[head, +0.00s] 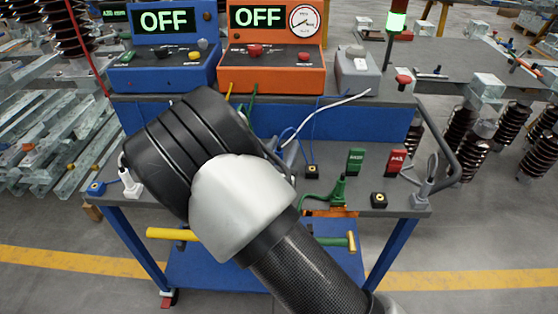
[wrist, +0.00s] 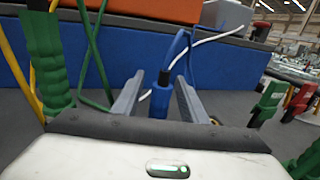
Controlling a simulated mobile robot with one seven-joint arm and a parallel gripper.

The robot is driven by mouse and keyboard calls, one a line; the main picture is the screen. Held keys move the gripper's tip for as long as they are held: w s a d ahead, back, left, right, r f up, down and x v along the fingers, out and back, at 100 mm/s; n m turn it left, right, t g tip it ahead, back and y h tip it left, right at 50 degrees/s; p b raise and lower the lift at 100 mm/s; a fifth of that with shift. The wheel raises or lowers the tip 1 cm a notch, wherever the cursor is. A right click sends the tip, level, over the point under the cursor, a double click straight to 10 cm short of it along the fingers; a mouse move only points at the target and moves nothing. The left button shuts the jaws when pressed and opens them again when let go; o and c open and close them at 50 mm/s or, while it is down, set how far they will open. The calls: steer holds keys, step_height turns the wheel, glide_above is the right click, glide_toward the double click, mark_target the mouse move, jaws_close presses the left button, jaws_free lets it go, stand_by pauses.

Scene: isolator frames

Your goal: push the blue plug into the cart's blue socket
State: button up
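The blue plug (wrist: 160,103) stands upright between the two fingers of my gripper (wrist: 160,78) in the wrist view. A gap shows on each side of it, so my gripper looks open around it. Its blue cable rises from its top and bends up to the right. In the head view, my arm hides the gripper and the plug. A small blue block (head: 97,188) with a dark and yellow top sits at the cart's left edge and looks like the blue socket. Its opening is too small to make out.
The cart top (head: 265,185) also carries a green plug (head: 339,188), black-yellow sockets (head: 312,172) (head: 378,200), a green block (head: 355,160) and a red block (head: 395,162). A white connector (head: 131,184) stands beside the blue block. Blue (head: 165,78) and orange (head: 275,88) consoles stand behind; loose cables cross the middle.

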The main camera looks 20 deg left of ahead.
jaws_close()
step_height(320, 180, up, 10)
steer(key=p, duration=0.2)
steer(key=shift+p, duration=0.35)
steer(key=shift+d, duration=0.1)
